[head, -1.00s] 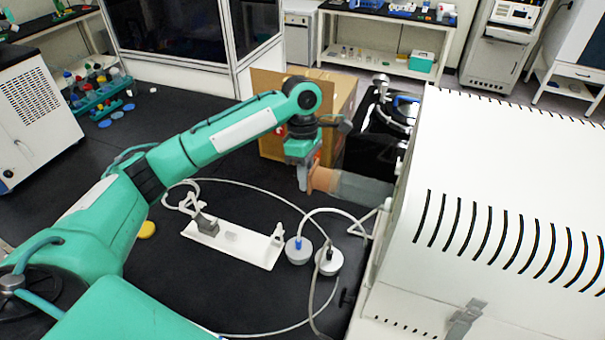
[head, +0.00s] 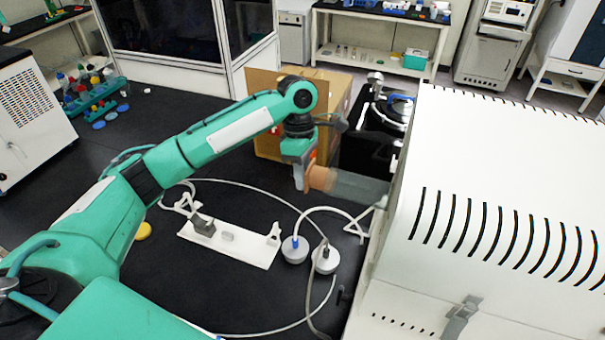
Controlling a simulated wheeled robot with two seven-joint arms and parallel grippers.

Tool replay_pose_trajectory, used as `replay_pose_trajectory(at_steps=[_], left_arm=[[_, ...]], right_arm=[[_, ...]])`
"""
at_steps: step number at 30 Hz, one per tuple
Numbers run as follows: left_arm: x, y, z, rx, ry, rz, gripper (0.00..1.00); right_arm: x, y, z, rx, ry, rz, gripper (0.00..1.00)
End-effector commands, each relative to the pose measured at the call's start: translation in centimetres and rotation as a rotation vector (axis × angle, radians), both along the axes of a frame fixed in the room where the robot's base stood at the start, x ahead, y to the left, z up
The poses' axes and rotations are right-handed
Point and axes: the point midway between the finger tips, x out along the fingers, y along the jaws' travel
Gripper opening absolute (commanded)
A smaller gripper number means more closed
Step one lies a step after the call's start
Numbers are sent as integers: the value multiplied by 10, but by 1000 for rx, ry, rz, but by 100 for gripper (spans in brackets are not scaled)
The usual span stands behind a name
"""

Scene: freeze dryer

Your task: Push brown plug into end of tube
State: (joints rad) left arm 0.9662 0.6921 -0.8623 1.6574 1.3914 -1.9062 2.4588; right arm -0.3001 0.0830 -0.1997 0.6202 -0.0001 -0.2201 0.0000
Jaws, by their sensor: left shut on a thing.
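The brown plug (head: 322,179) is at the left end of a clear grey tube (head: 358,189). The tube runs left from the side of the white freeze dryer (head: 500,180). My left gripper (head: 305,176) is shut on the plug's outer end. The plug lines up with the tube and meets its end; I cannot tell how deep it sits inside. My right gripper is not in view.
A cardboard box (head: 268,85) stands behind my left arm. A white tray (head: 240,247) and two round grey-white pieces with hoses (head: 326,259) lie on the black bench below the tube. A yellow disc (head: 144,230) lies near my arm.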

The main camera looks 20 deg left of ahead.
Motion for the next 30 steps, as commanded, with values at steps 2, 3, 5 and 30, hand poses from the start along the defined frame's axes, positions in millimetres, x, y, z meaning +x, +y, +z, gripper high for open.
replay_pose_trajectory(at_steps=[2, 3, 5, 30], left_arm=[[0, -1, 0, 0, 0, 0, 0], [0, -2, 0, 0, 0, -1, 0], [0, -4, 0, 0, 0, -1, 0], [2, -37, 0, 0, 0, -1, 0]], right_arm=[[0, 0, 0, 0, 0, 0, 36], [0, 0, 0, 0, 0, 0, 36], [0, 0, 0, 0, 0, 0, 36], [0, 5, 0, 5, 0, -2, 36]])
